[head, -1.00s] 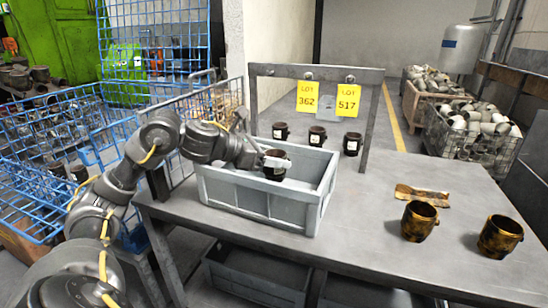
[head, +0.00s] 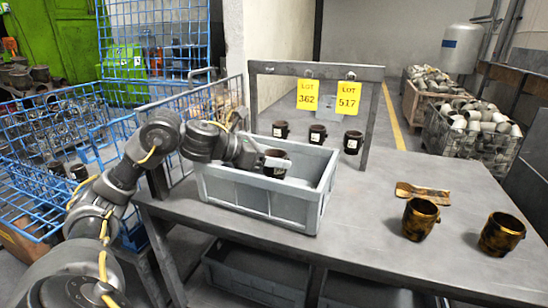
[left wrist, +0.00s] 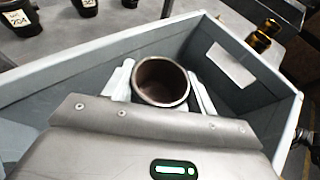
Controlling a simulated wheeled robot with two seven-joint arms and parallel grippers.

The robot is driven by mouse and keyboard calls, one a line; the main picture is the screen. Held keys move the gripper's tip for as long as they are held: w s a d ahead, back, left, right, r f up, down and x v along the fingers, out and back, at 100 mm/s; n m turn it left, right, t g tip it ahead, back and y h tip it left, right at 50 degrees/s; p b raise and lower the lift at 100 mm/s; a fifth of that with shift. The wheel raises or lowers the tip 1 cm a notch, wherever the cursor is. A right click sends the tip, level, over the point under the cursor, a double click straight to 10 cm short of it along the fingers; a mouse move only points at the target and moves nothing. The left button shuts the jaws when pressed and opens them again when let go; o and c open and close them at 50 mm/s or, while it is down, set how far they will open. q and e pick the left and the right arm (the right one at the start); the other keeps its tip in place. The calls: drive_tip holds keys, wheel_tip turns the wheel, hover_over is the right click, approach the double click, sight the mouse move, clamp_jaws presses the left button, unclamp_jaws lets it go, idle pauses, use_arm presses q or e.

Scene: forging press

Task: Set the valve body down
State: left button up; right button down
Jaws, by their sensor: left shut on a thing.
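The valve body (head: 275,163) is a dark, hollow cylinder inside the grey crate (head: 265,200) on the table. My left gripper (head: 268,160) is shut on it, reaching in over the crate's left side. In the left wrist view the valve body (left wrist: 161,80) shows its open round top between the two pale fingers (left wrist: 160,88), with the crate walls (left wrist: 235,65) around it. Its underside is hidden, so I cannot tell whether it touches the crate floor. My right gripper is not in view.
Several dark labelled bodies (head: 317,135) stand behind the crate under a metal frame with yellow lot tags (head: 308,94). The table's (head: 365,225) middle is clear.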

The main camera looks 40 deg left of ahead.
use_arm(q)
drive_tip(key=o, duration=1)
drive_tip(key=shift+f, duration=0.1)
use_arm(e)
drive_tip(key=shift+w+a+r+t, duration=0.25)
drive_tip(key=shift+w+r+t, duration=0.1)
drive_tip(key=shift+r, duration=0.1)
use_arm(q)
drive_tip(key=shift+r+p, duration=0.7)
drive_tip(key=shift+r, duration=0.1)
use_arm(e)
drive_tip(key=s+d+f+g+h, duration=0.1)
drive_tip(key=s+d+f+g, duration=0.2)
use_arm(q)
drive_tip(key=shift+s+a+r+b, duration=0.1)
drive_tip(key=shift+s+a+b, duration=0.3)
drive_tip(key=shift+s, duration=0.2)
drive_tip(key=shift+s+a+r+b, duration=0.1)
drive_tip(key=shift+s+a+b, duration=0.25)
drive_tip(key=shift+s, duration=0.25)
drive_tip(key=b+v, duration=0.3)
drive_tip(key=v, duration=0.6)
drive_tip(key=shift+r, duration=0.2)
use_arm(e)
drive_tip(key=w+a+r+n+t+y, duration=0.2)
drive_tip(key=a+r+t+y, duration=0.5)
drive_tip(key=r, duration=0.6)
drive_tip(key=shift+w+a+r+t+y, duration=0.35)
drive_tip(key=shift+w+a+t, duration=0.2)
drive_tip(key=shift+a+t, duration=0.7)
